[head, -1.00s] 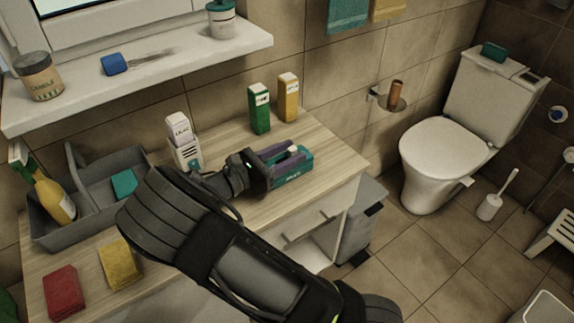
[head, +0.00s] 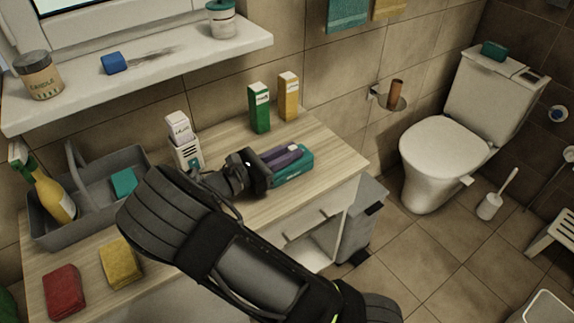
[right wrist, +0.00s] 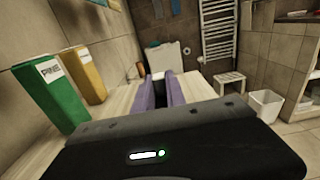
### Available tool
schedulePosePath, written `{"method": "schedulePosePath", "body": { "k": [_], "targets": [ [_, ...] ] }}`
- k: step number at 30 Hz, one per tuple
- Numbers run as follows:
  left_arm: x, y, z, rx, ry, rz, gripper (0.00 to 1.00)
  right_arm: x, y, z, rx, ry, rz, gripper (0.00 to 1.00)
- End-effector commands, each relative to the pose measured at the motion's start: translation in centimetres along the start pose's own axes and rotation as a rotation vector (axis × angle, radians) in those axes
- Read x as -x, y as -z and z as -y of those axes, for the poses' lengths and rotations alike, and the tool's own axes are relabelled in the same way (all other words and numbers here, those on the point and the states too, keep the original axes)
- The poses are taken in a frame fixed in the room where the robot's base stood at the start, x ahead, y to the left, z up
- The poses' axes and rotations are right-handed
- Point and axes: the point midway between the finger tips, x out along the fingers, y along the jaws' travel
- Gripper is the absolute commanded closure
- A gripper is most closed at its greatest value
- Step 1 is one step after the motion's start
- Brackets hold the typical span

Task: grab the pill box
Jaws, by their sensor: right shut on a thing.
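The pill box appears to be the small teal box (head: 292,170) on the wooden counter, at its right part in the head view. My right gripper (head: 288,153) reaches over it from the left, and its purple fingers are closed together on it. The fingers and gripper body hide much of the box. In the right wrist view the purple fingers of the gripper (right wrist: 160,92) stand close together with a narrow gap, and what lies between them is hard to make out. The box still looks to be at counter level. My left gripper is not in view.
Behind the gripper stand a green carton (head: 259,108) and a yellow carton (head: 288,97). The counter's right end is clear.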

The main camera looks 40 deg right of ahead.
Motion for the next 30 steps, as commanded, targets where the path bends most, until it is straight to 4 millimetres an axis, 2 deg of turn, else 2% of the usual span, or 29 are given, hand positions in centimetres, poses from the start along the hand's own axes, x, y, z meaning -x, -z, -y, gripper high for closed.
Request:
{"method": "schedulePosePath", "body": {
  "k": [20, 26, 30],
  "targets": [
    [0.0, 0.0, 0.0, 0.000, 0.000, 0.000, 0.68, 0.0, -0.3, 0.0, -0.001, 0.000, 0.000, 1.00],
    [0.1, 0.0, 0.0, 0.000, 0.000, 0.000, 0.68, 0.0, -2.6, 0.0, -0.004, -0.001, -0.002, 1.00],
    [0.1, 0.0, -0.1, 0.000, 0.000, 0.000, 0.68, 0.0, -5.4, 0.0, -0.006, -0.001, -0.002, 1.00]
  ]
}}
